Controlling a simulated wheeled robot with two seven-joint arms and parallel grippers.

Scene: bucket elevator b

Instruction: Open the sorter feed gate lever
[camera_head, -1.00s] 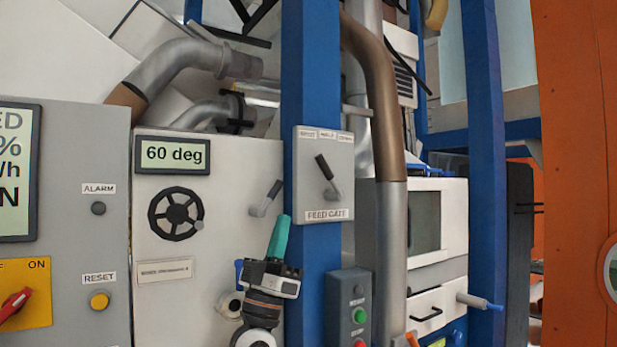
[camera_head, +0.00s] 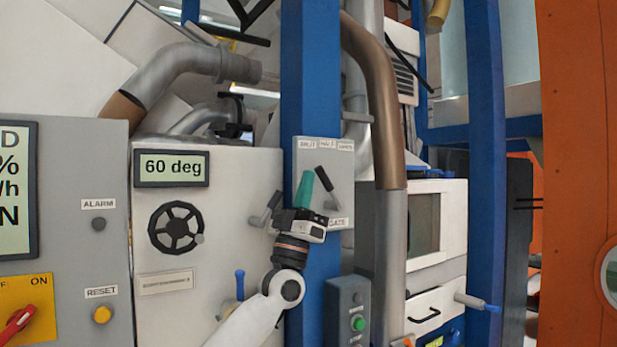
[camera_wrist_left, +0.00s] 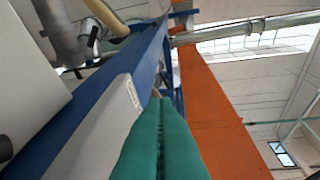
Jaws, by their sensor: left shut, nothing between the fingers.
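The feed gate lever (camera_head: 324,179) is a dark handle on a light grey plate (camera_head: 341,161) fixed to the blue post. It leans up and to the left, and its lower part is partly hidden near my gripper. The plate's label (camera_head: 338,222) is partly covered, with "GATE" readable. My left gripper (camera_head: 303,188) has green fingers, shut and empty, pointing up just left of the lever in the head view. I cannot tell whether they touch it. In the left wrist view the shut green fingers (camera_wrist_left: 160,140) fill the lower middle. My right gripper is not in view.
A second lever (camera_head: 266,208) is on the white cabinet left of the post. A push-button box (camera_head: 348,310) is below the plate. The blue post (camera_head: 310,80) and a brown and grey pipe (camera_head: 385,130) stand close by. A grey control panel (camera_head: 65,200) is at the left.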

